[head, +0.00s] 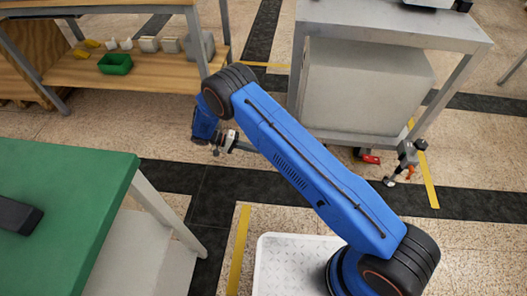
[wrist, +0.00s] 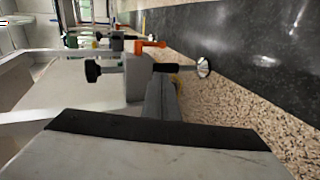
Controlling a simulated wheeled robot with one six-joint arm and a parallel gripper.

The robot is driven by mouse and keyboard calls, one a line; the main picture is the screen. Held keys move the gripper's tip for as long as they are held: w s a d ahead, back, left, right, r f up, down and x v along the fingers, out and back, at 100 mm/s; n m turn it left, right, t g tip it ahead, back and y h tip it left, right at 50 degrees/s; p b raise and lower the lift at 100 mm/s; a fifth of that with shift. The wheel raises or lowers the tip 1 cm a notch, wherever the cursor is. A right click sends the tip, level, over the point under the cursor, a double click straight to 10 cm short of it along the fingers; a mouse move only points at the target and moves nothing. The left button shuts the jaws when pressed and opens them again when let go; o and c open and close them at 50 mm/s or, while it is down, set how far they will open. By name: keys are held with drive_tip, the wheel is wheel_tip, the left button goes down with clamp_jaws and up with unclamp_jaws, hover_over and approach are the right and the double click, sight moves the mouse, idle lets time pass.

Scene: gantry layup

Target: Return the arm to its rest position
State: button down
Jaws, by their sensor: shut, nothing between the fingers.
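My blue arm reaches from its base at the lower right up and left to a black-capped elbow, then bends down. My gripper (head: 226,146) is small at the arm's lower end, over the open floor, clear of the benches in the picture. It is shut and holds nothing. Its fingertips are hard to make out there. In the wrist view, a broad pale block with a black edge fills the bottom. I cannot tell whether it is part of my gripper.
A green-topped table (head: 75,165) stands at left, with a dark object on it. A wooden shelf (head: 150,75) holds a green bin (head: 115,64). A grey wheeled bench (head: 390,25) stands behind the arm; a caster (head: 401,165) shows. Dark floor shows between them.

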drive_tip(key=shift+a+r, duration=0.15)
drive_tip(key=shift+a, duration=0.5)
